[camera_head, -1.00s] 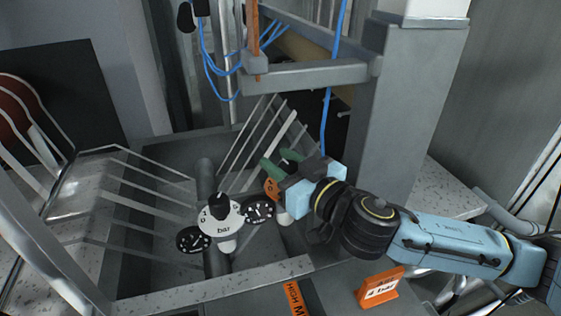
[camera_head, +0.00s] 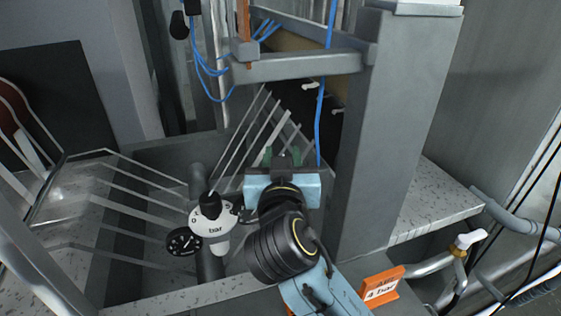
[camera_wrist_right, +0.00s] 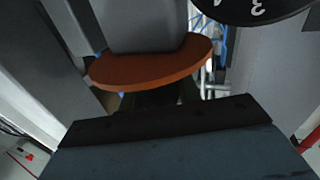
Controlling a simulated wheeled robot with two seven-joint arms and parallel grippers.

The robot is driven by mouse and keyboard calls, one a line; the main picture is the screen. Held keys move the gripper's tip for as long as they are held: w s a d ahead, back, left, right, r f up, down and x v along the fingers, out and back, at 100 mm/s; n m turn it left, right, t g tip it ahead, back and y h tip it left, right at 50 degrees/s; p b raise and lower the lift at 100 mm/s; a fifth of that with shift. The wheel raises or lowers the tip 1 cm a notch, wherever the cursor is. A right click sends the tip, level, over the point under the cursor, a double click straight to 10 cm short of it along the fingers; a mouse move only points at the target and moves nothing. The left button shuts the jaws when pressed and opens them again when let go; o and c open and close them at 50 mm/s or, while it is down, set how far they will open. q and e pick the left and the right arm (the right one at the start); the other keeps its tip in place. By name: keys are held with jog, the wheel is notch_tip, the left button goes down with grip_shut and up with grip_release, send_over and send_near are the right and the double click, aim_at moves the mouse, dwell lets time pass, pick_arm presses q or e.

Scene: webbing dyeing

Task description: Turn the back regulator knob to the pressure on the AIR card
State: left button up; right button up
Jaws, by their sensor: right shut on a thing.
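My right gripper (camera_head: 283,156) reaches the back regulator beside the white-dialled one, its green fingers pointing away from the head camera. It is shut on the back regulator's knob, which the gripper hides in the head view. The wrist view shows the back regulator's brown-orange disc (camera_wrist_right: 150,66) just past the gripper body, with a grey body behind it. The pointer and knob reading are hidden. An orange card (camera_head: 381,288) at the lower right reads "4 bar"; its upper line is unclear. My left gripper is not in view.
The front regulator has a white "bar" dial (camera_head: 215,221) and a black knob (camera_head: 210,204), close left of my gripper. A black gauge (camera_head: 183,242) is beside it. A grey post (camera_head: 385,130) stands right of my gripper. Metal rods (camera_head: 235,135) rise behind.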

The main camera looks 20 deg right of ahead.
jog(key=shift+r+h, duration=0.15)
jog(key=shift+h, duration=0.15)
jog(key=o, duration=1)
jog(key=shift+d, duration=0.1)
jog(key=shift+c, duration=0.2)
